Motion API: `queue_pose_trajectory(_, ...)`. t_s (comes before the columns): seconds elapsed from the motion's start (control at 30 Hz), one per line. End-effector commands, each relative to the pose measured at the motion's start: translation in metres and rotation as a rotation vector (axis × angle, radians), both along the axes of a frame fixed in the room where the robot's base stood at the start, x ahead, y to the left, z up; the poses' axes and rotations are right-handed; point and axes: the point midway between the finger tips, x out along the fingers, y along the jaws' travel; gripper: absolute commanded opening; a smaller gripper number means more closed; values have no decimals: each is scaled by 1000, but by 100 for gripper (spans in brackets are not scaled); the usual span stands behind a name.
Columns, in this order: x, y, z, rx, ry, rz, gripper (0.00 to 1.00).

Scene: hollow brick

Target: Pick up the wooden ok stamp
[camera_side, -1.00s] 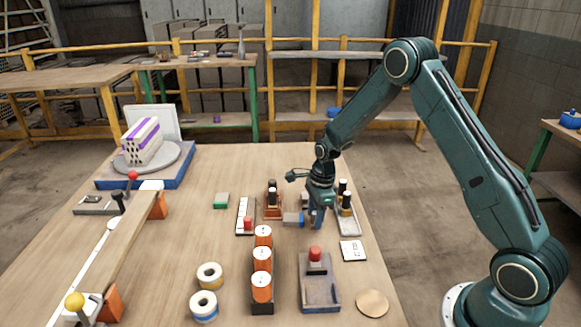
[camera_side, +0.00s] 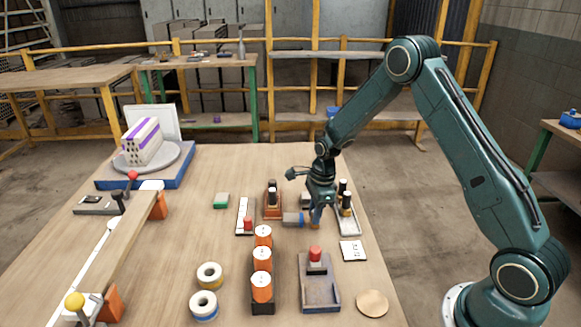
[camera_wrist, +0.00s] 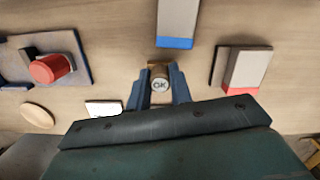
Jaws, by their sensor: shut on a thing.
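The wooden ok stamp (camera_wrist: 159,84) is in the wrist view between my two blue fingers, its round pale face marked OK toward the camera. My gripper (camera_side: 315,219) is shut on it. In the side view the stamp (camera_side: 315,226) shows as a small brown piece under my fingertips, over the right part of the table. Its upper part is hidden by the fingers. Whether its lower end touches the table I cannot tell.
A grey block with a blue end (camera_side: 293,219) lies just left of my fingers. A pale tray with black-topped bottles (camera_side: 346,222) is to the right. A white card (camera_side: 352,250), a red-knobbed grey tray (camera_side: 320,294) and orange rolls (camera_side: 262,258) are nearer the front.

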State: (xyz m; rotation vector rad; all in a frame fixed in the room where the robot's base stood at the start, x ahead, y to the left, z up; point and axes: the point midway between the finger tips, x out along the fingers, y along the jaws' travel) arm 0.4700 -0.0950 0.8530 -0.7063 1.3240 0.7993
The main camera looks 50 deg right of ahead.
Motion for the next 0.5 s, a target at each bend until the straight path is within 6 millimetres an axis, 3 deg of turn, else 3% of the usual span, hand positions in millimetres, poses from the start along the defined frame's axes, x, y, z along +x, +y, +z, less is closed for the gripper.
queue_pose_trajectory(0.27, 1, 0, 32, -1, -5, -1, 0)
queue_pose_trajectory(0.5, 1, 0, 81, -2, -7, 0, 0)
